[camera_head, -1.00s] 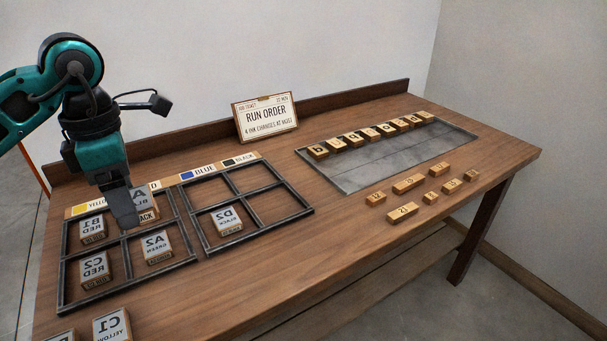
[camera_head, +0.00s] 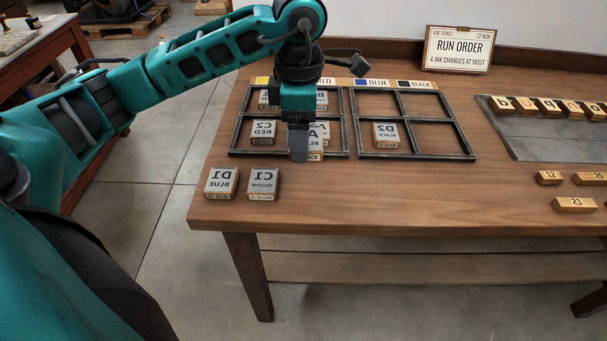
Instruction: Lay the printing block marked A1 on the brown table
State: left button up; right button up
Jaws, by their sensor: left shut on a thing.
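My left gripper (camera_head: 299,158) points down and is shut on a printing block (camera_head: 316,146) showing a letter A and a label ending in "ACK". The finger hides the rest of its marking, so the numeral cannot be read. The held block appears in front of the lower right cell of the left black frame (camera_head: 232,137), near its front rail. Its height above the brown table (camera_head: 400,203) is hard to tell. My right gripper is not in view.
Blocks D1 (camera_head: 221,182) and C1 (camera_head: 263,183) lie at the table's front left. C2 (camera_head: 263,132) sits in the left frame, D2 (camera_head: 385,134) in the right frame (camera_head: 415,157). The table front right of C1 is clear. A run order sign (camera_head: 458,49) stands behind.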

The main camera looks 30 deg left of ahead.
pick_arm(q)
send_over(301, 188)
notch_tip(301, 188, down, 6)
jog(key=shift+r, duration=0.1)
notch_tip(301, 188, down, 4)
jog(key=shift+f+b, duration=0.2)
jog(key=shift+b, duration=0.2)
jog(key=shift+f, duration=0.4)
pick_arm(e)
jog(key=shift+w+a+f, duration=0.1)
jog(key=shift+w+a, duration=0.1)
pick_arm(q)
jog(key=shift+f, duration=0.15)
jog(key=o, duration=1.1)
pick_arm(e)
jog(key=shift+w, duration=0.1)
